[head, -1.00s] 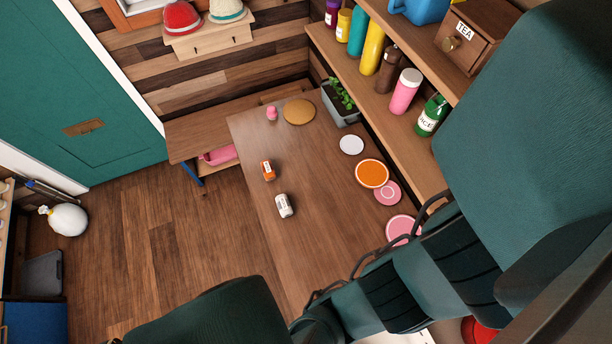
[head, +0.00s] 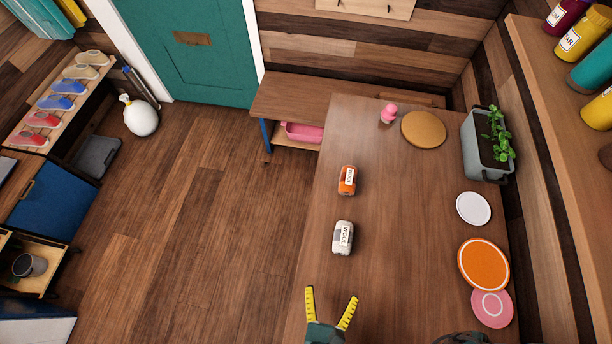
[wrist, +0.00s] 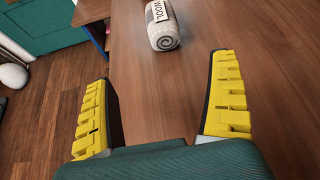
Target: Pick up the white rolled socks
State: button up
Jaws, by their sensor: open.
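The white rolled socks (head: 343,238), with a label reading WOOL, lie on the wooden table (head: 400,270) near its left edge. In the wrist view they show at the top centre (wrist: 163,32), beyond the fingertips, with a spiral end facing me. My gripper (head: 331,294) has yellow ridged fingers spread apart and empty. It is at the near part of the table, short of the socks and apart from them. In the wrist view the gripper (wrist: 160,90) also shows open, with only bare table between its fingers.
An orange rolled pair (head: 347,180) lies just beyond the white one. A pink figure (head: 388,114), a cork mat (head: 424,129) and a grey planter (head: 486,150) stand at the far end. White (head: 473,208), orange (head: 483,264) and pink (head: 492,308) discs line the right side. The table's middle is clear.

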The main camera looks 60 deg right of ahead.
aim_at(342, 242)
jog(key=shift+s+d+f+n+t+h, duration=0.1)
jog(key=shift+s+d+n+t+h, duration=0.25)
jog(key=shift+d+n, duration=0.2)
jog(key=shift+w+d+f+b, duration=0.1)
jog(key=shift+d+f+b, duration=0.2)
jog(key=shift+f+b, duration=0.65)
jog(key=shift+d+b, duration=0.25)
jog(key=shift+b, duration=0.85)
jog(key=d+b, duration=0.1)
jog(key=b, duration=0.2)
jog(key=shift+w+d+f, duration=0.1)
jog(key=shift+w+d, duration=0.05)
jog(key=x, duration=0.2)
jog(key=b+x, duration=0.1)
jog(key=x, duration=0.2)
jog(key=b+x, duration=0.1)
jog(key=x, duration=0.2)
jog(key=shift+d+r, duration=0.2)
jog(key=shift+r, duration=0.2)
jog(key=b+x, duration=0.1)
jog(key=x, duration=0.1)
jog(key=f+b+x, duration=0.1)
jog(key=b+x, duration=0.1)
jog(key=shift+w+d+f, duration=0.1)
jog(key=shift+w+d, duration=0.05)
jog(key=shift+w, duration=0.05)
jog(key=shift+d+b, duration=0.25)
jog(key=shift+b, duration=0.05)
jog(key=shift+w, duration=0.1)
